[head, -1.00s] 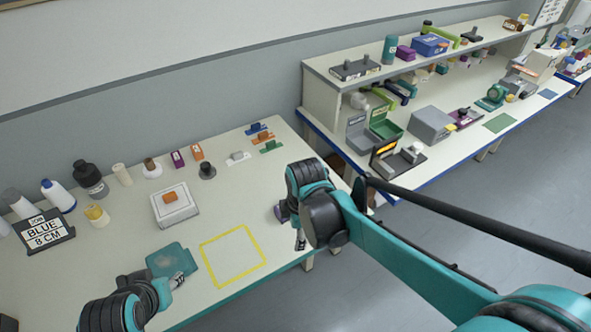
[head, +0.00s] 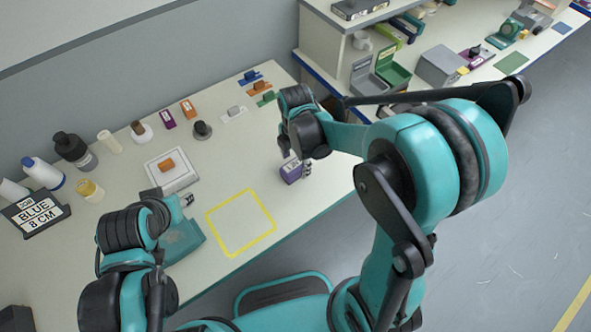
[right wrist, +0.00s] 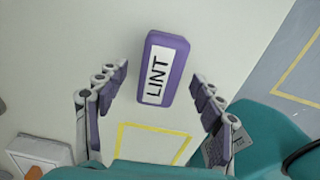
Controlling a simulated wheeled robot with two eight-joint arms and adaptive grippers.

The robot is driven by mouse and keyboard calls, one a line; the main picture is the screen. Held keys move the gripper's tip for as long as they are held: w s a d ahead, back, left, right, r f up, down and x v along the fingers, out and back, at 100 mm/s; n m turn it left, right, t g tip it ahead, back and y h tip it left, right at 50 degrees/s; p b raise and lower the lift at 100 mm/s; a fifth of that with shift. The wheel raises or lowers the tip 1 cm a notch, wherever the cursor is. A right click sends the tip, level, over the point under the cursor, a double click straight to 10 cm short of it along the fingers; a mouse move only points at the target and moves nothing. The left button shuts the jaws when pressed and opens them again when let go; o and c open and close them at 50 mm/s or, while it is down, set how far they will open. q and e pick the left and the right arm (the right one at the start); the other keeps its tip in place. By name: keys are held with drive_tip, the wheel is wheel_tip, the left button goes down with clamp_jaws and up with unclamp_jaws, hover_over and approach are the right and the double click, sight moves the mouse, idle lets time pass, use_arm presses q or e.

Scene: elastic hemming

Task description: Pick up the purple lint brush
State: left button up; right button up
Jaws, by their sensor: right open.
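The purple lint brush (head: 291,171) lies on the pale table near its right edge, below my right gripper (head: 302,163). In the right wrist view the brush (right wrist: 176,52) shows its white label reading LINT. The fingers of my right gripper (right wrist: 159,74) are spread wide, one on each side of the brush, with a visible gap to both sides. Nothing is held in them. My left gripper (head: 187,200) is over the table by a teal flat item (head: 187,238); its opening is too small to judge.
A yellow square outline (head: 240,222) is marked on the table left of the brush. A white box (head: 171,170) with an orange block stands behind it. Bottles and a BLUE 8 CM sign (head: 38,214) are at the left. Small coloured clips (head: 265,99) lie at the back.

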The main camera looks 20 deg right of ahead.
wheel_tip(320, 180, down, 2)
drive_tip(key=shift+f, duration=0.15)
drive_tip(key=c, duration=1.3)
drive_tip(key=shift+o, duration=0.2)
wheel_tip(320, 180, up, 5)
drive_tip(key=shift+s+d+p, duration=0.1)
drive_tip(key=shift+s+p, duration=0.05)
drive_tip(key=shift+p, duration=0.85)
drive_tip(key=s+d+r+p, duration=0.3)
drive_tip(key=s+d+r, duration=0.3)
drive_tip(key=d, duration=0.3)
drive_tip(key=shift+d, duration=0.25)
drive_tip(key=shift+s, duration=0.1)
